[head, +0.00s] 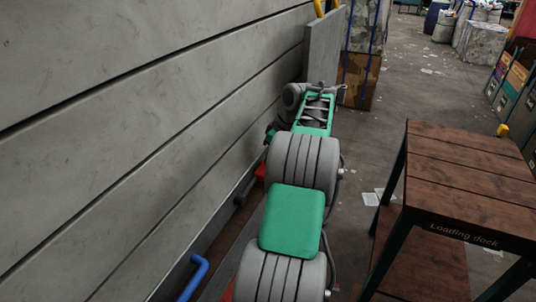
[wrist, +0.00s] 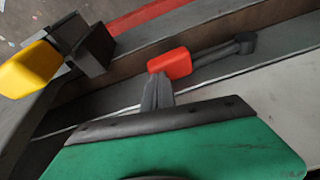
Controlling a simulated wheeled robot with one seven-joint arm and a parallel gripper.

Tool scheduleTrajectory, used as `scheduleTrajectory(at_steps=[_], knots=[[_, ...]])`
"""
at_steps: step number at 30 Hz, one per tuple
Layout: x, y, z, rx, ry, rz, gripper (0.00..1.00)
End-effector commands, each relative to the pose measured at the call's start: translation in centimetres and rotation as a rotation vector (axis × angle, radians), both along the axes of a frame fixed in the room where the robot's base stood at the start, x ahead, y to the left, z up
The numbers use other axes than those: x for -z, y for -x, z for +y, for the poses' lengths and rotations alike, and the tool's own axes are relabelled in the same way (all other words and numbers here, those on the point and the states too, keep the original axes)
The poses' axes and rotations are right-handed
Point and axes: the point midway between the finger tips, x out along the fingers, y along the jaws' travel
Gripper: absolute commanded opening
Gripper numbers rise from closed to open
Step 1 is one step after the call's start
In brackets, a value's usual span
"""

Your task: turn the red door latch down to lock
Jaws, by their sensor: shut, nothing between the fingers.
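The latch shows in the wrist view as a dark grey lever with a red grip (wrist: 170,63). The lever runs from a round pivot at right to the grip at left, nearly level in that picture. My gripper (wrist: 157,80) is shut and empty, its grey fingertips right at the lower edge of the red grip. I cannot tell whether they touch it. In the head view, a red piece (head: 260,171) beside a grey lever end shows low on the wall, partly covered by my arm; it appears to be the same latch. My fingers are hidden there.
A yellow handle (wrist: 30,68) on a dark block stands left of the latch in the wrist view. A grey panelled wall (head: 130,110) runs close along my arm's left, with a blue handle (head: 195,277) low down. A wooden "Loading dock" table (head: 470,180) stands at right; floor between is open.

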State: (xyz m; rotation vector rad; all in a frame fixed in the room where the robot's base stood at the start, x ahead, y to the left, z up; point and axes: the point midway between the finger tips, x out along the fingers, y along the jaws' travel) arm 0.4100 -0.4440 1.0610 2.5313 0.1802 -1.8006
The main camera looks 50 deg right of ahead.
Motion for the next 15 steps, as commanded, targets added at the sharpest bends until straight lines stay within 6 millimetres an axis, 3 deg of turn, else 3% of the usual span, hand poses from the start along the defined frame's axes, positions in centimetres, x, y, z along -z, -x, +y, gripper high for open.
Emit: scheduleTrajectory(at_steps=[6, 15], knots=[[1.8, -0.1, -0.6, 0.000, 0.000, -0.001, 0.00], [2.8, -0.1, -0.8, 0.003, -0.004, 0.002, 0.00]])
